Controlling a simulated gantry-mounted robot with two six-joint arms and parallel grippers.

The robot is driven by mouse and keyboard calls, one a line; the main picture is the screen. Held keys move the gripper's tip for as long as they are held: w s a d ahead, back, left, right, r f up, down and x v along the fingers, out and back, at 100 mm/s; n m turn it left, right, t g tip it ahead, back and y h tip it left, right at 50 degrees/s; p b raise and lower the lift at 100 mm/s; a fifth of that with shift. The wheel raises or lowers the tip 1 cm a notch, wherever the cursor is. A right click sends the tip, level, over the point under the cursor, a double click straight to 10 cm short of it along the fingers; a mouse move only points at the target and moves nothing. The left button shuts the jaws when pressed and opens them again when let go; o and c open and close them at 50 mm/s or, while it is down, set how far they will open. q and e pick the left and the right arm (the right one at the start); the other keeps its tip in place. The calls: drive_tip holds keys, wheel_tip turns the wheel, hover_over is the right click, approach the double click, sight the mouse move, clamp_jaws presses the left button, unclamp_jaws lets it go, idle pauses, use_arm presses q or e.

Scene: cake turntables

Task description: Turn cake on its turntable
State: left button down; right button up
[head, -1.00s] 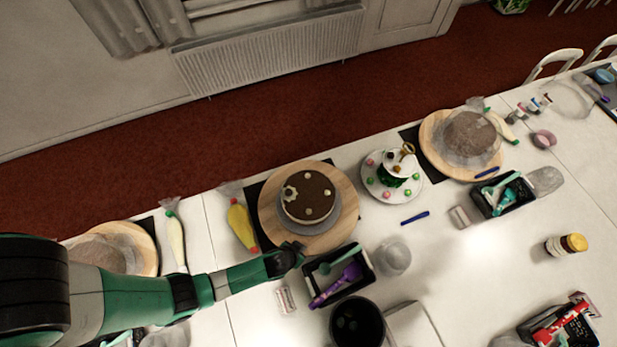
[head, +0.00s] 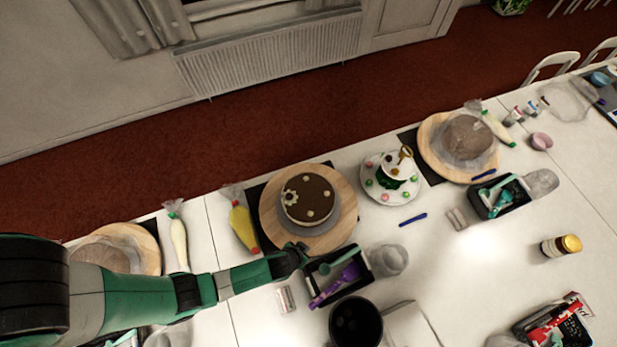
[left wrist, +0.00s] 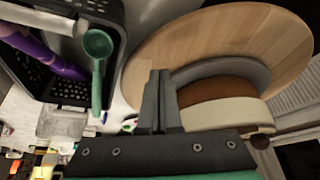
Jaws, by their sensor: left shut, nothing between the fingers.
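The cake (head: 308,199) has a dark brown top with several pale dots and a flower-like decoration at its left side. It sits on a grey disc on a round wooden turntable (head: 341,192). In the left wrist view the cake (left wrist: 222,112) shows brown and cream sides above the wooden board (left wrist: 250,36). My left gripper (head: 300,250) is shut and empty at the turntable's near edge. In the left wrist view its fingertips (left wrist: 158,75) are together beside the board's rim; whether they touch it I cannot tell. My right gripper is not in view.
A black basket (head: 370,272) with green and purple tools stands close to my left gripper, on the near side of the turntable. A piping bag (head: 242,226) lies to the left. A cupcake stand (head: 368,191) is to the right.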

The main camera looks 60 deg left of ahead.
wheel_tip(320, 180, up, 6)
drive_tip(key=p, duration=0.5)
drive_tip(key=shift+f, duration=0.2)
